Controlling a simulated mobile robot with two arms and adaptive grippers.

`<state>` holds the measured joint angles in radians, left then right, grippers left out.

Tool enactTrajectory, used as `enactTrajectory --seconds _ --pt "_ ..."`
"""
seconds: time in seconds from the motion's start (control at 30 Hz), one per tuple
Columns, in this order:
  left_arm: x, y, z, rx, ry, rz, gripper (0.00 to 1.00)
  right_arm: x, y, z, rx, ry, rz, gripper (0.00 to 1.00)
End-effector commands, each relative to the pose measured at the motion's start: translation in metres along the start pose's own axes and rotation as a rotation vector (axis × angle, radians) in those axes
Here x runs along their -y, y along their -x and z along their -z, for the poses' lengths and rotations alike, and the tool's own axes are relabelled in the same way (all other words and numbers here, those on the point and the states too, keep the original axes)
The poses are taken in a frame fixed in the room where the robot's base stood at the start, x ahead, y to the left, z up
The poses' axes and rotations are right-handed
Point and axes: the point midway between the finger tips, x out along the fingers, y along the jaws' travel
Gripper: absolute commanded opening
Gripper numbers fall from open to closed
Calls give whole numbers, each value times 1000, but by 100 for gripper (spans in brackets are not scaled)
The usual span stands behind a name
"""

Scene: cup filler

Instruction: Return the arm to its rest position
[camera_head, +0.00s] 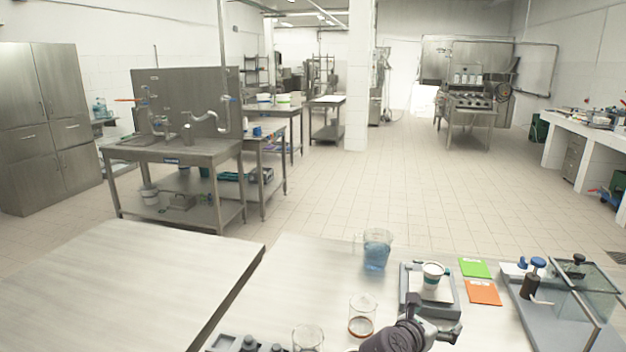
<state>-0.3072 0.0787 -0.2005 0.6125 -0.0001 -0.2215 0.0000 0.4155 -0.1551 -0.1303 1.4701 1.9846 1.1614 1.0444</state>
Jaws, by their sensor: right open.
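My right gripper (440,333) comes in from the bottom edge, low over the near table, with its jaws open and nothing seen between them. It is in front of a grey scale-like device (412,300), on which a small white cup with a dark band (433,274) stands upright. My left gripper is not in view.
On the table (310,262) stand a jug of blue liquid (376,250), a beaker with brown liquid (362,318) and another beaker (307,338). Green (475,267) and orange (483,292) cards lie right of the scale. A glass-walled apparatus (590,290) stands at the right.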

Motion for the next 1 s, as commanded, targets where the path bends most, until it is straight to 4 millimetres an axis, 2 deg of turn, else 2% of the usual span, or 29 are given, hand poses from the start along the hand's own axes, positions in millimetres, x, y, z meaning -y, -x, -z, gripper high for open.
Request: enactTrajectory --seconds 0.03,0.1,0.37,0.57,0.73,0.83,0.93,1.0 --pt "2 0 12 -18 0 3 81 0 0 0 0 0 0 90" --pt "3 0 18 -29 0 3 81 1 0 -5 39 25 -15 90" --pt "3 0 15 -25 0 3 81 2 7 -28 207 141 -81 90" --pt "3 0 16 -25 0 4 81 1 25 -51 406 306 -155 90" --pt "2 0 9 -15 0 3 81 -6 57 -68 638 536 -237 90" --pt "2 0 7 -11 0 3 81 -14 90 -69 819 748 -302 90" --pt "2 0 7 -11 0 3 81 -22 133 -53 1033 1045 -384 90" --pt "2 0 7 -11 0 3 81 -26 163 -30 1176 1275 -448 90"
